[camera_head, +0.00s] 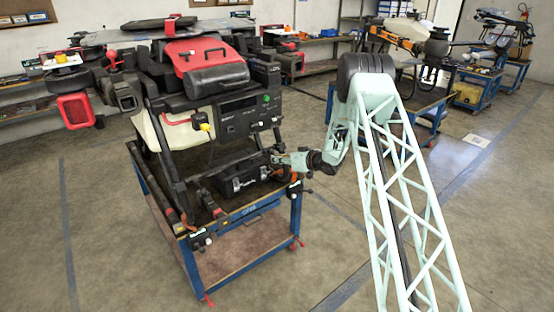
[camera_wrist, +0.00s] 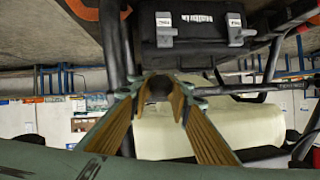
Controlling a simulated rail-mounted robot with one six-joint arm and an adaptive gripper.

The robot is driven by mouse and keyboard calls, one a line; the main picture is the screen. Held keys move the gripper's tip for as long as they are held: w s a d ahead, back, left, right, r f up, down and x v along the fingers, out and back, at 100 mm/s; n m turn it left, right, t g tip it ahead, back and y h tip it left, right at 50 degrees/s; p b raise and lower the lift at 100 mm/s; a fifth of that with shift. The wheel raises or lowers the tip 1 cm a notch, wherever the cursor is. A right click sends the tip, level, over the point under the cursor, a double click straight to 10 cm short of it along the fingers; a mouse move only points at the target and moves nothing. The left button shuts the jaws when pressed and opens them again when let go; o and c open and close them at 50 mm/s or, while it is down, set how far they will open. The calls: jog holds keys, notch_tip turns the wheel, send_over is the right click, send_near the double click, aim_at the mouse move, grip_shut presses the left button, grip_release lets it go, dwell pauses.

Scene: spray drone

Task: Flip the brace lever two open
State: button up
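The spray drone (camera_head: 225,120) stands on a blue-framed cart, with slanted black leg tubes and braces (camera_head: 170,155) at its near side. My gripper (camera_head: 276,165) reaches in from the right beside the black battery-like box (camera_head: 243,180). In the wrist view my gripper (camera_wrist: 162,84) has its two brown-padded fingers converging around a small dark rounded part. A black tube (camera_wrist: 112,45) runs close beside the left finger. I cannot tell whether the fingers touch or grip the dark part, or whether it is brace lever two. No brace lever can be made out clearly.
The black box also shows in the wrist view (camera_wrist: 198,22), close beyond my fingers, with a pale tank (camera_wrist: 220,125) nearby. The cart (camera_head: 245,226) has a low shelf. Another drone (camera_head: 415,40) stands on a bench behind. The floor right of the cart is clear.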

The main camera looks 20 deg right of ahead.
jog(key=o, duration=0.5)
jog(key=shift+s+d, duration=0.1)
jog(key=shift+d, duration=0.05)
jog(key=shift+c, duration=0.2)
jog(key=shift+r, duration=0.1)
jog(key=shift+r, duration=0.1)
jog(key=v, duration=1.1)
jog(key=shift+s+d, duration=0.2)
jog(key=shift+s, duration=0.15)
jog(key=shift+r, duration=0.15)
